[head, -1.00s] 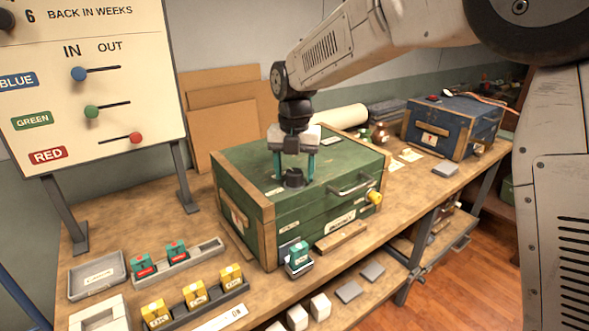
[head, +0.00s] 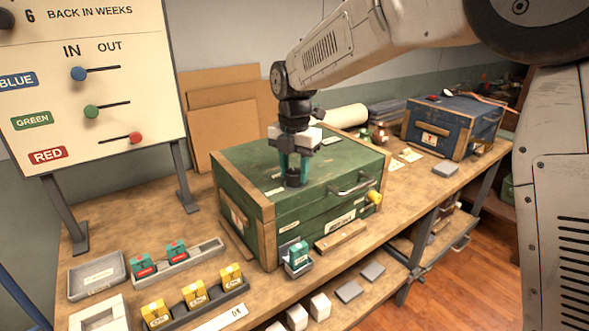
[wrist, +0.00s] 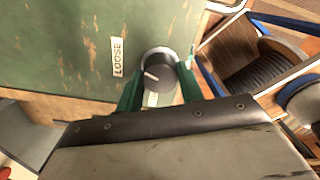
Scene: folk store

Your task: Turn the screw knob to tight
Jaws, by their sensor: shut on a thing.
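The dark screw knob (head: 293,180) stands on the lid of the green chest (head: 238,165). In the wrist view the round knob (wrist: 160,66) has a white pointer mark on its left side, towards the label "LOOSE" (wrist: 118,57). Another small pale label (wrist: 152,100) shows below the knob, its text unreadable. My gripper (head: 293,170) comes straight down over the knob. Its green fingers (wrist: 158,88) are shut on the knob, one on each side. The fingers hide part of the knob.
The chest has a front handle (head: 352,188) and a yellow part (head: 374,197) at its right. A sign board (head: 90,80) with sliders stands left. A blue chest (head: 452,125) is at the back right. Trays with yellow and green items (head: 195,293) lie front left.

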